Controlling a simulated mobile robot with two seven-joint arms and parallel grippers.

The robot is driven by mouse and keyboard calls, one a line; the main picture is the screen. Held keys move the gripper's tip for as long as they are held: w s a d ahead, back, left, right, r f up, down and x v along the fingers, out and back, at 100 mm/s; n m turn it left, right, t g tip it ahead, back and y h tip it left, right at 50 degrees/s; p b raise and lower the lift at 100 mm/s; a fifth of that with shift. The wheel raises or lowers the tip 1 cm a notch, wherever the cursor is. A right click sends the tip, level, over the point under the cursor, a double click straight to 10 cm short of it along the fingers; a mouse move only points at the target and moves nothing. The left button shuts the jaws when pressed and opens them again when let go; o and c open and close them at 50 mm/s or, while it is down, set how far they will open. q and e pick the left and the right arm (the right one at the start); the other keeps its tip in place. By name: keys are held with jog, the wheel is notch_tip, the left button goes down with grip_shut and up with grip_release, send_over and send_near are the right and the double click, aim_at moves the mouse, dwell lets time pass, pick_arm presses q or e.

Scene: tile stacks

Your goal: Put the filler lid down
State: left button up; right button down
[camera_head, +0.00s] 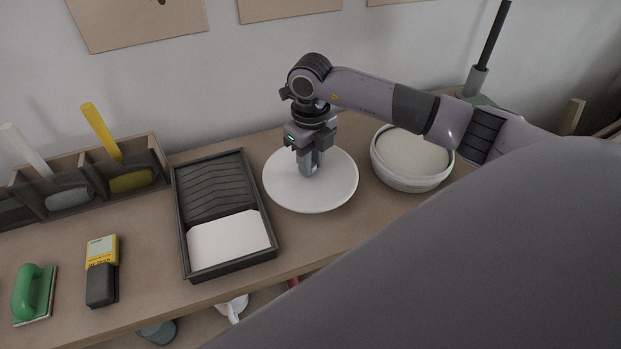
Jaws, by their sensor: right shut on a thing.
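The filler lid (334,190) is a flat, round white disc near the middle of the bench. My right gripper (309,172) points down over its centre and is shut on it, where the jaws hide the part they hold. The lid is level; I cannot tell whether it touches the bench top. The filler tub (401,181) is a round, pale bowl with light filler inside, standing open to the right of the lid. My left gripper does not show.
A black tray (181,233) with a white patch lies just left of the lid. A divided holder (158,161), a yellow and black meter (102,270) and a green-handled float (33,293) are farther left. A dark pole (493,38) stands at the back right. My arm covers the lower right.

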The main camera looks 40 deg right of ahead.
aim_at(311, 179)
jog(key=shift+f, duration=3.05)
jog(key=shift+f, duration=0.1)
jog(key=shift+f+b, duration=0.15)
jog(key=shift+b, duration=0.15)
jog(key=c, duration=0.9)
grip_release()
jog(key=shift+r, duration=0.2)
jog(key=shift+r, duration=0.3)
notch_tip(311, 179, up, 12)
jog(key=shift+f, duration=0.2)
